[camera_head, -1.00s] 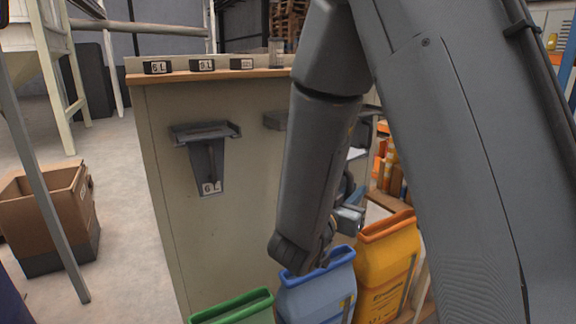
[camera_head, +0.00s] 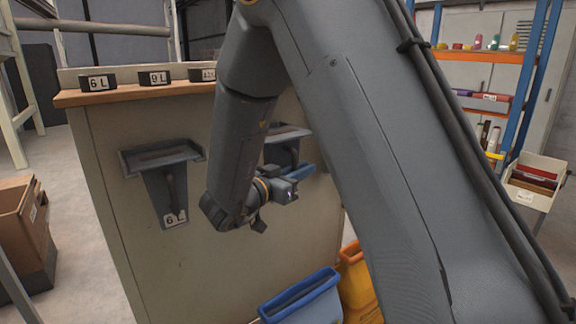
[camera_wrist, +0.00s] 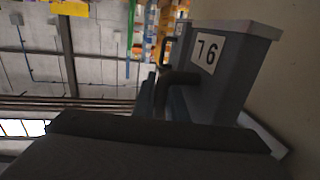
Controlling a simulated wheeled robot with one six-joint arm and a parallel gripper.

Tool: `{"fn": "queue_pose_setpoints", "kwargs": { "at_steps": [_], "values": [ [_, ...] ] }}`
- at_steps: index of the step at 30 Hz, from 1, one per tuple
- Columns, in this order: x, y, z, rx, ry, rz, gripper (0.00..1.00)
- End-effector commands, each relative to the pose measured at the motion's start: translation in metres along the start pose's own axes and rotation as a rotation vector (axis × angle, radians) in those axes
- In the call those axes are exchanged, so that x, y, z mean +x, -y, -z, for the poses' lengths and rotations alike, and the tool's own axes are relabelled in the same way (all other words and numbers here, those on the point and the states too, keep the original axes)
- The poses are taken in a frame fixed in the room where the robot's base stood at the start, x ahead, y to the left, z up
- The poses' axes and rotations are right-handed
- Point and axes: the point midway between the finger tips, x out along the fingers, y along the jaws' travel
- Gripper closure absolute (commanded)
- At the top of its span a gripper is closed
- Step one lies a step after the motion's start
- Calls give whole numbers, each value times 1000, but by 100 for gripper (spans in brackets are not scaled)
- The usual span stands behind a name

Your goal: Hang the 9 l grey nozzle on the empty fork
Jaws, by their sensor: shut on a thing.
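The grey 9 l nozzle shows close up in the wrist view (camera_wrist: 240,75), its label upside down beside a dark handle bar. It is close to the cream cabinet wall. My gripper (camera_head: 296,178) is shut on the nozzle at the front of the cabinet; its fingertips are mostly hidden. In the head view, grey parts of the middle hanging place (camera_head: 287,134) show behind my arm. I cannot tell there which part is fork and which is nozzle, nor whether the nozzle rests on the fork. A dark flange (camera_wrist: 160,130) fills the lower wrist view.
A grey 6 l nozzle (camera_head: 168,186) hangs at the left of the cabinet front. Label blocks (camera_head: 155,78) stand on the cabinet's wooden top. A cardboard box (camera_head: 18,222) is at the left.

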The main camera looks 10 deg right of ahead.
Motion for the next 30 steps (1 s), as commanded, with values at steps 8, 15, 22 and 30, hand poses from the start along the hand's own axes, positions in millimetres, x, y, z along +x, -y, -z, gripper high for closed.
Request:
{"fn": "queue_pose_setpoints", "kwargs": {
  "at_steps": [8, 15, 22, 30],
  "values": [
    [7, 28, 1, 2, -1, -2, 100],
    [14, 62, 2, 2, -1, -3, 100],
    [15, 63, -13, 0, -1, -3, 100],
    [15, 63, -14, 1, -1, -3, 100]
  ]
}}
